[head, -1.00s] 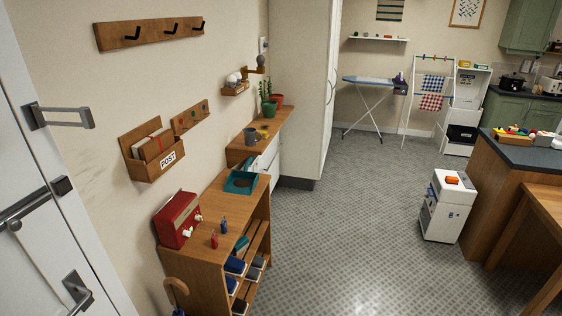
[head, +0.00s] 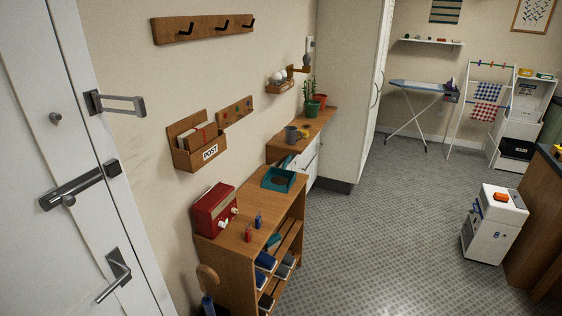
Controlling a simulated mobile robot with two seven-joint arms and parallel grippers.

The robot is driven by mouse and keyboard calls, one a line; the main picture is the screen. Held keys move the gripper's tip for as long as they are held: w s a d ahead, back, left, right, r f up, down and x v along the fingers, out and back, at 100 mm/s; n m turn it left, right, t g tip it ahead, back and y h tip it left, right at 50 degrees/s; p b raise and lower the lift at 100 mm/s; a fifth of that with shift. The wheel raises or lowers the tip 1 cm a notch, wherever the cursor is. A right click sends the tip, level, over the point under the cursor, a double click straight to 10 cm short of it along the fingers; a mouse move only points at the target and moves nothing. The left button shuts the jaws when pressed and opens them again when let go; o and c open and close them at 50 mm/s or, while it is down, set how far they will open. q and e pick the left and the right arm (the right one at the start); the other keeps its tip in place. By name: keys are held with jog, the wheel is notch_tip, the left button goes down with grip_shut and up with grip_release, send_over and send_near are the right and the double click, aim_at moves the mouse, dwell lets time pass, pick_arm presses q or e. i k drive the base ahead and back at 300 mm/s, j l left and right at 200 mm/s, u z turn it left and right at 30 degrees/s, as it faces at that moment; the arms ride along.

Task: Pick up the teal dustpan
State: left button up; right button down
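No thing shows clearly as a dustpan. A flat teal tray-like thing (head: 291,184) with raised edges lies at the far end of the wooden shelf unit's top (head: 262,205), with something brown in it. A smaller teal thing (head: 273,241) shows on an upper shelf inside the unit, partly hidden by the top. I cannot tell if either one is the dustpan. Neither of my grippers is in view.
A red box (head: 213,208) and two small bottles stand on the unit's top. Blue and grey things fill its shelves. A white door (head: 60,150) is at left, a white wheeled cart (head: 494,225) at right. The grey floor (head: 390,235) between is clear.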

aim_at(281, 180)
jog(key=i+l+z, duration=0.1)
jog(key=i+z, duration=0.35)
jog(key=i, duration=0.65)
jog(key=i+l+u, duration=0.15)
jog(key=i, duration=0.4)
jog(key=i+u, duration=0.15)
jog(key=i, duration=0.4)
jog(key=i+l+u, duration=0.2)
jog(key=i, duration=0.35)
jog(key=i+l+u, duration=0.15)
jog(key=i+l, duration=0.2)
jog(key=i, duration=0.15)
jog(key=i+l+u, duration=0.35)
jog(key=u, duration=0.15)
jog(key=i+l+u, duration=0.7)
jog(key=l+u, duration=0.25)
jog(key=l, duration=0.2)
